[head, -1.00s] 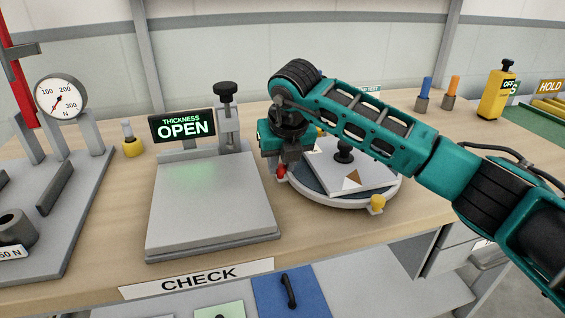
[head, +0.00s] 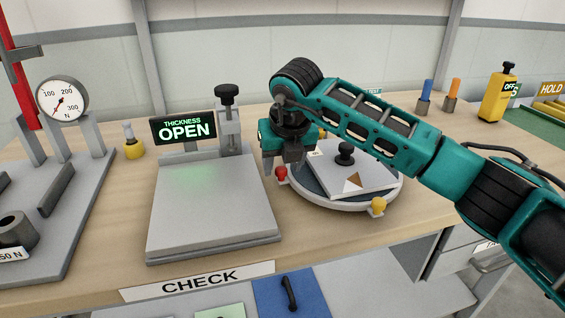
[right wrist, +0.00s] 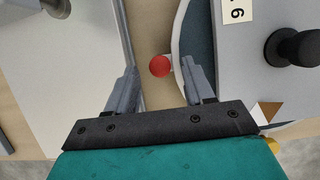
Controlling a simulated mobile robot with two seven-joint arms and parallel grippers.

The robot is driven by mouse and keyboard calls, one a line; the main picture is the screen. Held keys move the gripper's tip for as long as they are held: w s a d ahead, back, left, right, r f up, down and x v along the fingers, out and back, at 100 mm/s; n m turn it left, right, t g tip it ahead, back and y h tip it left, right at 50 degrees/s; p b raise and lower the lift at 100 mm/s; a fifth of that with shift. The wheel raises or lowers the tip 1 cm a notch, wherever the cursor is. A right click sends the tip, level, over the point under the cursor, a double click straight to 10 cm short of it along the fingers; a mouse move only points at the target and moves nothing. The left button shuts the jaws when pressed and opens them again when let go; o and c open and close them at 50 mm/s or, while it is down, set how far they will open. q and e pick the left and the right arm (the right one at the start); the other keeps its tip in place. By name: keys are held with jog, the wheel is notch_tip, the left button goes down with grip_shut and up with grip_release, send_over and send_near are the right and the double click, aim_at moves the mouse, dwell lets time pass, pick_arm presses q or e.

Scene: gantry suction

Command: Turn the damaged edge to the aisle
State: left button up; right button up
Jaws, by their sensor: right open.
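The round turntable (head: 345,204) has a white rim and a dark blue top. A grey square plate (head: 330,170) with a black knob (head: 345,153) lies on it. A brown triangular patch (head: 353,182) marks the plate's front edge, and it also shows in the right wrist view (right wrist: 267,112). A red peg (head: 281,173) sits on the rim's left side. My right gripper (head: 285,165) is open above it; in the right wrist view the red peg (right wrist: 160,66) shows between the spread fingers (right wrist: 157,78). Contact with the peg cannot be told. My left gripper is not in view.
A yellow peg (head: 377,206) is on the turntable's front rim. The grey check plate (head: 212,206) and its "THICKNESS OPEN" sign (head: 183,128) stand close on the left. A yellow post (head: 496,95) stands at the back right. The bench's right front is clear.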

jog(key=v, duration=1.2)
jog(key=shift+s+p, duration=0.15)
jog(key=shift+p, duration=0.25)
jog(key=shift+s, duration=0.1)
